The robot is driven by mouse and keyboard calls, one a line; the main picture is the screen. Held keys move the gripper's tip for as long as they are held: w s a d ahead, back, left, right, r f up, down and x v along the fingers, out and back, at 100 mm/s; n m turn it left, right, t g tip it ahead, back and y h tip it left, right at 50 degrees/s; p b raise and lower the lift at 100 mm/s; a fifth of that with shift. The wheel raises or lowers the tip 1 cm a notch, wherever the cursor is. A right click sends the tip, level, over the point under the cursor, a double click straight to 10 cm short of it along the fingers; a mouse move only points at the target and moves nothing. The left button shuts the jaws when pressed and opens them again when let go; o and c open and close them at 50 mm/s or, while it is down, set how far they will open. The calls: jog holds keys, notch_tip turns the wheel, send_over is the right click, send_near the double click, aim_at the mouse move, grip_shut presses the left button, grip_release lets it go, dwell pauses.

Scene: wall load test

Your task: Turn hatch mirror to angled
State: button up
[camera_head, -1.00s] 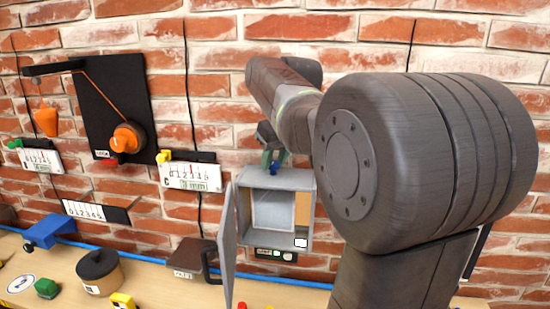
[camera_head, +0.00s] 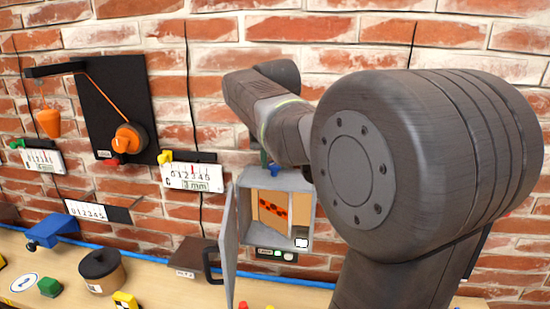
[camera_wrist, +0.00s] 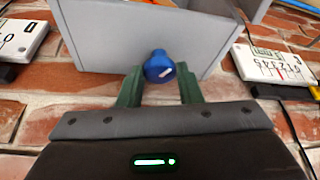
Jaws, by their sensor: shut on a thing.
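The grey hatch box (camera_head: 308,211) is on the brick wall with its door (camera_head: 227,252) open to the left. Inside, the mirror (camera_head: 272,208) shows an orange-red patch with dark spots. The blue knob (camera_head: 274,170) is on top of the box and shows close up in the wrist view (camera_wrist: 158,67). My gripper (camera_wrist: 159,85) has its green fingers on either side of the knob and is shut on it. In the head view my arm partly hides the gripper and the box's upper right.
A small panel with a green light (camera_head: 277,254) is under the box. A gauge (camera_head: 192,178) and a black board with an orange dial (camera_head: 128,139) are to the left. A bench (camera_head: 190,296) with a lidded pot (camera_head: 100,272) and small blocks runs below.

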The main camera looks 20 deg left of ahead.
jog(key=shift+a+m+t, duration=0.1)
jog(key=shift+m+t, duration=0.2)
jog(key=shift+m, duration=0.5)
jog(key=shift+h, duration=0.3)
jog(key=shift+r, duration=0.1)
jog(key=o, duration=1)
jog(key=shift+c, duration=0.2)
jog(key=v, duration=1.3)
jog(key=shift+r, duration=0.35)
